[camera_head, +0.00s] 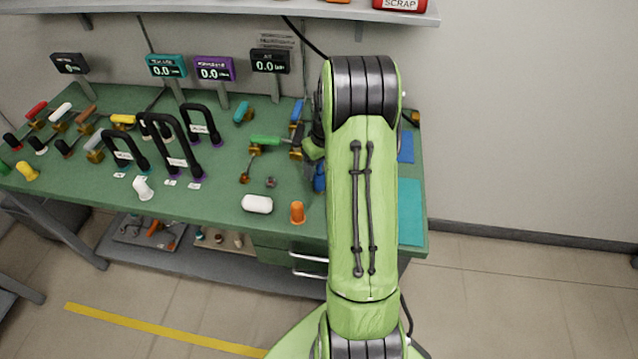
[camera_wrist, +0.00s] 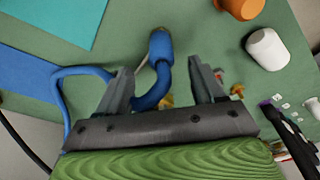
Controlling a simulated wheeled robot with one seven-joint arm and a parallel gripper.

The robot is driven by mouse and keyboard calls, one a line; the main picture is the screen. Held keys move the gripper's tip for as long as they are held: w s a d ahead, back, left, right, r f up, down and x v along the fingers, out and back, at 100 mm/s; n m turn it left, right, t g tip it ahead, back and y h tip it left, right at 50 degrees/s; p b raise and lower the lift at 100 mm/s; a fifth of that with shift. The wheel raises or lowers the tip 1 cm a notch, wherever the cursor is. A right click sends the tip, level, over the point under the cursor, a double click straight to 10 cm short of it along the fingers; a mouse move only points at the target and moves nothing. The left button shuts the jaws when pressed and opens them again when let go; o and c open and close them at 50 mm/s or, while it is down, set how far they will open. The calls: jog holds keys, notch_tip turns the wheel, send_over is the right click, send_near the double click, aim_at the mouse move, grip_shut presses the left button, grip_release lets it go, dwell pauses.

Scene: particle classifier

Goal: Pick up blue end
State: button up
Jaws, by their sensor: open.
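The blue end (camera_wrist: 160,45) shows in the wrist view as a blue cylindrical tip on a curved blue hose or cable. The blue cable (camera_wrist: 70,73) loops on the left, and part of it runs between my fingers. My gripper (camera_wrist: 159,68) is open, one finger on each side of the blue piece, with the tip just beyond the fingertips. I cannot tell whether either finger touches it. In the head view a bit of the blue piece (camera_head: 319,178) shows beside my arm, which hides most of my gripper there.
A green workbench (camera_head: 225,190) carries an orange cap (camera_head: 297,212), a white capsule-shaped piece (camera_head: 257,204), black handles (camera_head: 170,145) and several coloured tools. A teal mat (camera_head: 410,210) and a blue mat (camera_head: 405,147) lie to the right. A shelf (camera_head: 250,10) overhangs the back.

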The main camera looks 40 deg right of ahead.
aim_at(319, 173)
jog(key=f, duration=0.2)
jog(key=f+b, duration=0.1)
jog(key=f, duration=0.2)
jog(key=shift+w+a+f, duration=0.1)
jog(key=shift+w, duration=0.1)
jog(key=shift+w+f, duration=0.15)
jog(key=shift+f, duration=0.05)
jog(key=shift+r, duration=0.1)
jog(key=shift+c, duration=0.3)
jog(key=c, duration=1.1)
jog(key=shift+o, duration=0.2)
notch_tip(319, 173, up, 10)
jog(key=shift+r+p, duration=0.1)
jog(key=shift+p, duration=0.9)
